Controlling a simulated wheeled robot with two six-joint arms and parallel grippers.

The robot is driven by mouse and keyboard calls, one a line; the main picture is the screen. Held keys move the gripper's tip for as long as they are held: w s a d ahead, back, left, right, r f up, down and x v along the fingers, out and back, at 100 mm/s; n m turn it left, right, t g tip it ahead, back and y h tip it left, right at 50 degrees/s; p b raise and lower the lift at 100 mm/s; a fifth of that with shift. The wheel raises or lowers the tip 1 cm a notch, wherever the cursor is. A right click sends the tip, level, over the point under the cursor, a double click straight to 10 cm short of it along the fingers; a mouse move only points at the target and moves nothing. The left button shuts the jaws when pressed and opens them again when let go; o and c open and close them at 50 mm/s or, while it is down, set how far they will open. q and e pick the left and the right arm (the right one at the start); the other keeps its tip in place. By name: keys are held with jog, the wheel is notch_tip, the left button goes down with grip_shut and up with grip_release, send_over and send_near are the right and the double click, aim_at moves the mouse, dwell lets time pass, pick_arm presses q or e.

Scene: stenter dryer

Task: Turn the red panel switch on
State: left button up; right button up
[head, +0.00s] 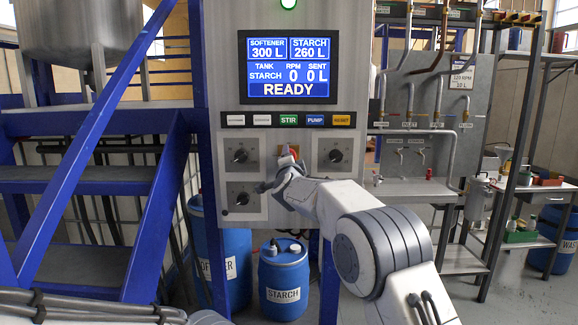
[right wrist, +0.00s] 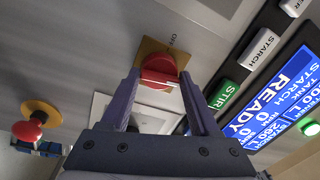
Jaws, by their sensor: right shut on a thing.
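The red panel switch (right wrist: 160,66) is a round red knob with a pale bar across it, on a brass-coloured plate marked OFF in the right wrist view. My right gripper (right wrist: 160,82) has one finger on each side of the knob and is shut on it. In the head view the red switch (head: 293,149) shows only as a small bit of red and brass between the dials, mostly hidden by my right gripper and wrist. My left gripper is out of view; only part of my left arm shows at the bottom left.
The panel screen (head: 288,67) reads READY, with a lit green lamp (head: 289,4) above. A row of label buttons (head: 288,120) and black dials (head: 240,156) lie close by. A red mushroom button (right wrist: 27,131) stands out from the panel. Blue stairs (head: 90,180) stand left.

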jog(key=shift+f+m, duration=0.3)
jog(key=shift+m, duration=0.4)
jog(key=shift+b, duration=0.35)
jog(key=o, duration=1.3)
jog(key=shift+r, duration=0.1)
jog(key=s+b, duration=0.5)
jog(key=s, duration=0.5)
jog(key=shift+s+f, duration=0.2)
jog(key=shift+f, duration=0.2)
jog(key=shift+f, duration=0.1)
